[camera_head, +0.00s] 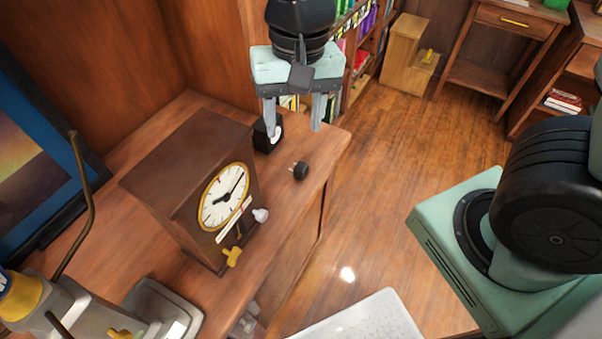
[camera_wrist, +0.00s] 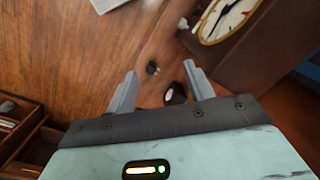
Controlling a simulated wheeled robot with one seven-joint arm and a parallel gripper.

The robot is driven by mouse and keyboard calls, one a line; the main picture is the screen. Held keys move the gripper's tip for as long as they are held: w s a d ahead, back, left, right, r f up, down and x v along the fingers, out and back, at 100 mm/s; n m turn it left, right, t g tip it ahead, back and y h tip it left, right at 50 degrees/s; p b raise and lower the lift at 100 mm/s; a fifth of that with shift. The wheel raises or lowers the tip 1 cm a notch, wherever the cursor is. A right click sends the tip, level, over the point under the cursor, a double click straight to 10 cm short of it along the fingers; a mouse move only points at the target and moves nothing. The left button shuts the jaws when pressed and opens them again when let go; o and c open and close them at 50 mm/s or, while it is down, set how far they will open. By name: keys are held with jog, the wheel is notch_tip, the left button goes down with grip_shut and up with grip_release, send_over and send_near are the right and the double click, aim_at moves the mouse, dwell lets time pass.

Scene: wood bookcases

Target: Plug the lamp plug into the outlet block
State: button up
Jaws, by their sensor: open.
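The lamp plug (camera_head: 301,171) is a small black cylinder with short metal prongs, lying on the wooden table top near its right edge. It also shows in the wrist view (camera_wrist: 152,68), between the fingertips in the picture. The outlet block (camera_head: 262,139) is black with a round white socket face and stands behind the plug, beside the clock. My gripper (camera_head: 294,127) is open and empty, pointing down above the table. No cord is clearly visible.
A brown clock (camera_head: 165,165) with a white dial stands left of the plug. A white knob (camera_head: 261,215) and yellow key (camera_head: 232,257) stick out from it. A framed picture (camera_head: 35,170) leans at the left. Grey equipment (camera_head: 85,310) occupies the front left. Bookshelves stand behind.

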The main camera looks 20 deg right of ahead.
jog(key=w+d+f+m+h+b, duration=0.1)
jog(key=w+d+f+m+b, duration=0.4)
jog(key=w+f+m, duration=0.3)
jog(key=shift+w+f+m+b, duration=0.4)
jog(key=shift+w+f+b, duration=0.15)
jog(key=shift+w, duration=0.35)
jog(key=b, duration=0.1)
send_near(302, 164)
jog(key=f, duration=0.3)
jog(key=a+f, duration=0.1)
jog(key=f, duration=0.1)
jog(key=shift+s, duration=0.3)
jog(key=shift+f, duration=0.15)
jog(key=f, duration=0.3)
jog(key=d+f, duration=0.1)
jog(key=f, duration=0.1)
jog(key=shift+w, duration=0.1)
jog(key=c, duration=1.1)
